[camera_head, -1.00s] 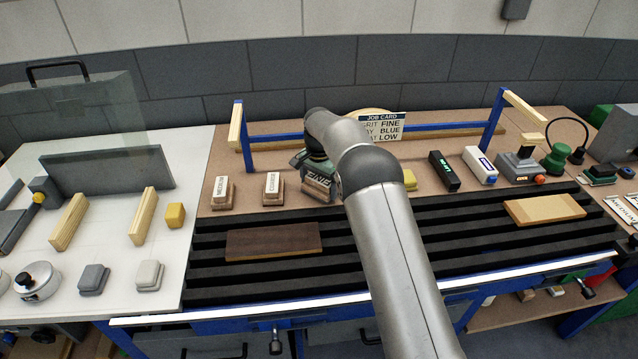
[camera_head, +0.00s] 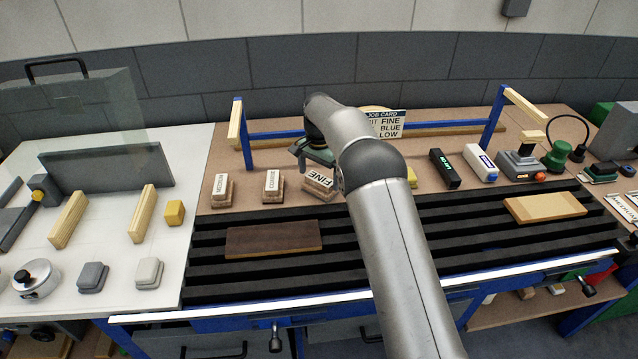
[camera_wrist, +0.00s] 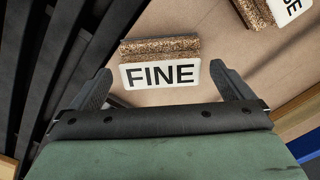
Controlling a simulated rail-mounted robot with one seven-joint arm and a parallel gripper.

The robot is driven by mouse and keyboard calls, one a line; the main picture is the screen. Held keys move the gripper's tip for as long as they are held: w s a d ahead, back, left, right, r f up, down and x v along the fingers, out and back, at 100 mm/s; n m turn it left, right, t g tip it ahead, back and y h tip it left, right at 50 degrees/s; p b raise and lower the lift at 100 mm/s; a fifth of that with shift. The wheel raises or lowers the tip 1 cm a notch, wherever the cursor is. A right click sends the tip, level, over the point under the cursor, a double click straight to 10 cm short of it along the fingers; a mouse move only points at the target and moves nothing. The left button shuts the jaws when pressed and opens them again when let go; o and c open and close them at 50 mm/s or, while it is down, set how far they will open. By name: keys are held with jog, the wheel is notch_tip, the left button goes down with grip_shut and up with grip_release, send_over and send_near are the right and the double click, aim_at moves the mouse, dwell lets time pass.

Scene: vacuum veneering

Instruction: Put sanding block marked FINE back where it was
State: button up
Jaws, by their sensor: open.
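The sanding block marked FINE (camera_head: 319,184) stands on the brown bench top, at the right end of the row of blocks and just behind the black slats. In the wrist view, the FINE block (camera_wrist: 161,66) lies ahead of and between my fingertips, with its white label facing me. My gripper (camera_head: 318,153) is open and empty above the block. In the wrist view, my gripper's two fingers (camera_wrist: 165,84) are spread on either side of the label, apart from the block. My arm hides part of the bench behind it.
The COARSE block (camera_head: 272,187) and MEDIUM block (camera_head: 221,190) stand to the left. A dark wood board (camera_head: 273,239) lies on the black slats. The job card (camera_head: 386,124) stands behind my arm. A blue frame rail (camera_head: 270,135) runs along the back.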

aim_at(319, 179)
notch_tip(319, 179, up, 8)
jog(key=shift+r, duration=0.25)
jog(key=s+d+r+n, duration=0.2)
jog(key=s+d+r, duration=0.2)
jog(key=s+d, duration=0.35)
jog(key=s+d+r+n, duration=0.1)
jog(key=s+d+r, duration=0.4)
jog(key=s, duration=0.4)
jog(key=s+d+f+n, duration=0.1)
jog(key=s+d+f, duration=0.1)
jog(key=s, duration=0.7)
jog(key=s+d+f+n, duration=0.1)
jog(key=s+d+f, duration=0.2)
jog(key=s, duration=0.6)
jog(key=s+d+f+n, duration=0.1)
jog(key=s+d+f, duration=0.1)
jog(key=s, duration=0.7)
jog(key=shift+s+d+f+n+t, duration=0.3)
jog(key=shift+d+f+n, duration=0.1)
jog(key=shift+f, duration=0.2)
